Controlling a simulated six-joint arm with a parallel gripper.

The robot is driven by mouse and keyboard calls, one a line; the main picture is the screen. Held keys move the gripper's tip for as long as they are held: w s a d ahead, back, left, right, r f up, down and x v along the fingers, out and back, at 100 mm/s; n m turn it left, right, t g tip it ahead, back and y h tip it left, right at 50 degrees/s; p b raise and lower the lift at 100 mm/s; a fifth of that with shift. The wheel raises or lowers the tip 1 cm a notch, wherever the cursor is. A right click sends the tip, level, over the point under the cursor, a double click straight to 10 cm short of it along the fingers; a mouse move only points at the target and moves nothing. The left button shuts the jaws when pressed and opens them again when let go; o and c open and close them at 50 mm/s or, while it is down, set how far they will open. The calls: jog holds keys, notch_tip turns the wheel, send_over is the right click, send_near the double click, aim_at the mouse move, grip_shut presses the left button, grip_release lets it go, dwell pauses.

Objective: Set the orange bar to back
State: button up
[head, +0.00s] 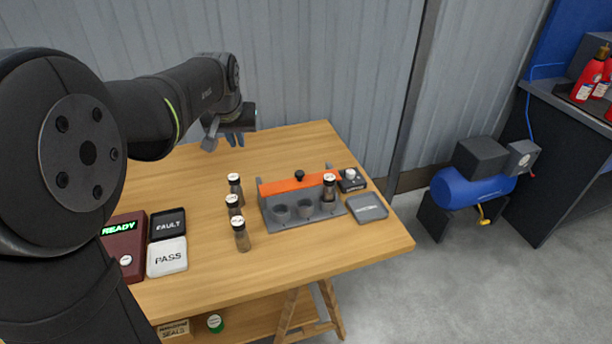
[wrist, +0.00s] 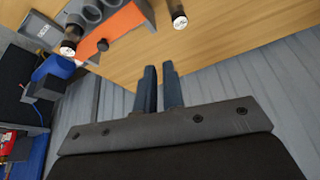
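The orange bar (head: 284,187) runs along the rear of a grey holder (head: 286,226), with a black knob (head: 299,176) at its middle. I cannot tell its exact tilt. In the wrist view the orange bar (wrist: 120,27) and its black knob (wrist: 102,45) show at the upper left. My gripper (head: 234,139) is over the far part of the table, left of and behind the bar, apart from it. Its two fingers (wrist: 159,68) have a narrow gap between them and hold nothing.
The holder has cups, with a white-capped vial (head: 328,194) at its right. Several vials (head: 236,187) stand left of it. A knob box (head: 351,181) and grey tray (head: 367,208) are right. A READY box (head: 126,262), FAULT tray (head: 168,224) and PASS tray (head: 167,258) are front left.

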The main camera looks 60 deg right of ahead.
jog(key=s+d+f+m, duration=0.1)
jog(key=s, duration=0.1)
jog(key=s+d+f+m, duration=0.1)
jog(key=s, duration=0.2)
jog(key=s+d+f+m+t, duration=0.1)
jog(key=s+d+f, duration=0.1)
jog(key=s, duration=0.1)
jog(key=shift+s+m, duration=0.25)
jog(key=shift+m, duration=0.15)
grip_shut()
jog(key=s+d+f+m+h, duration=0.1)
jog(key=s+m, duration=0.1)
jog(key=s, duration=0.3)
jog(key=s+d+f+m, duration=0.1)
jog(key=s+f+m, duration=0.1)
jog(key=s, duration=0.3)
jog(key=shift+s+d+f+m+h, duration=0.2)
jog(key=shift+d+f+m+h, duration=0.1)
jog(key=shift+d+h, duration=0.1)
send_near(310, 176)
notch_tip(310, 176, down, 3)
jog(key=s+a, duration=0.1)
jog(key=s, duration=0.1)
jog(key=shift+w+d+f, duration=0.1)
jog(key=shift+w+d, duration=0.1)
jog(key=shift+w, duration=0.65)
jog(key=shift+w+d+f, duration=0.1)
jog(key=shift+w+d, duration=0.1)
jog(key=shift+w, duration=0.65)
jog(key=shift+w, duration=0.1)
